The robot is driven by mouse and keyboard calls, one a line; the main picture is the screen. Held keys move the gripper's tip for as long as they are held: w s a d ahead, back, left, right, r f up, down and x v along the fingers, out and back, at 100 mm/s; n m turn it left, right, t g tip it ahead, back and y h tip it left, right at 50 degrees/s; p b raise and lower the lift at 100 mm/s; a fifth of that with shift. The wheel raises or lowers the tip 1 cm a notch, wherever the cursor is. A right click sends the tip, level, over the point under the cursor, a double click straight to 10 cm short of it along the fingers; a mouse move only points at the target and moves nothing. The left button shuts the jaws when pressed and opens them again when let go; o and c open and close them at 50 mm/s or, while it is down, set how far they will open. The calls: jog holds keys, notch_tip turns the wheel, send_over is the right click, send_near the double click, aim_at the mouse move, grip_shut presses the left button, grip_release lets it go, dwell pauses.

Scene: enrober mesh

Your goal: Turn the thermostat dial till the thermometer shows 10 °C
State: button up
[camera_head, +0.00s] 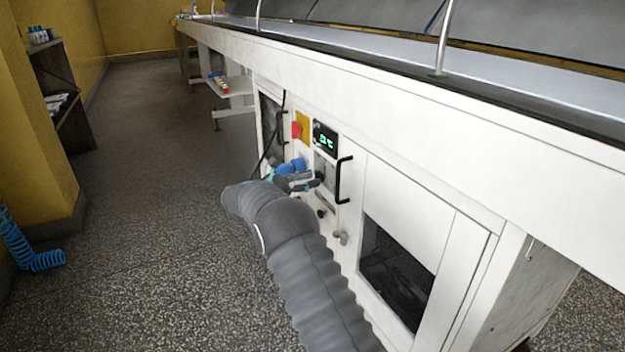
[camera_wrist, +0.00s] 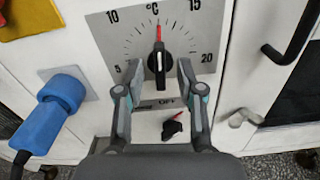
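The thermostat dial (camera_wrist: 159,64) is a black round knob with a white mark and a red pointer, on a grey plate with a °C scale from 5 to 20. The pointer stands nearly straight up, about midway between 10 and 15. My gripper (camera_wrist: 153,78) is open; its two fingers are spread to either side of the dial's lower part. I cannot tell whether they touch it. In the head view my gripper (camera_head: 305,183) is at the panel and hides the dial. The thermometer (camera_head: 325,139) is a black display with green digits, too small to read surely.
A black switch knob (camera_wrist: 172,126) marked OFF sits below the dial. A blue plug (camera_wrist: 62,95) juts out at left, a black door handle (camera_wrist: 292,38) at right. A red button (camera_head: 296,130) on yellow is left of the display.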

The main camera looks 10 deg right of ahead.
jog(key=v, duration=1)
jog(key=shift+a, duration=0.2)
notch_tip(320, 180, down, 11)
jog(key=s+m+g+y, duration=0.1)
jog(key=s+m+y, duration=0.1)
jog(key=s+y, duration=0.15)
jog(key=s+d+f+m+g+y, duration=0.1)
jog(key=s+d+m+g+y, duration=0.1)
jog(key=s+m+y, duration=0.35)
jog(key=s+d+r+m+t+y, duration=0.1)
jog(key=s+d+r+m+y, duration=0.1)
jog(key=s+r, duration=0.5)
jog(key=s+d+r+m+t+y+p, duration=0.1)
jog(key=s+d+r+m+y, duration=0.2)
jog(key=s, duration=1.6)
jog(key=s+d+r+m+t+y+p, duration=0.1)
jog(key=s+d+r+m+y, duration=0.2)
jog(key=s+d+r+m, duration=0.2)
jog(key=s+r+m, duration=0.3)
jog(key=s+r, duration=0.3)
jog(key=s, duration=0.3)
jog(key=shift+d, duration=0.15)
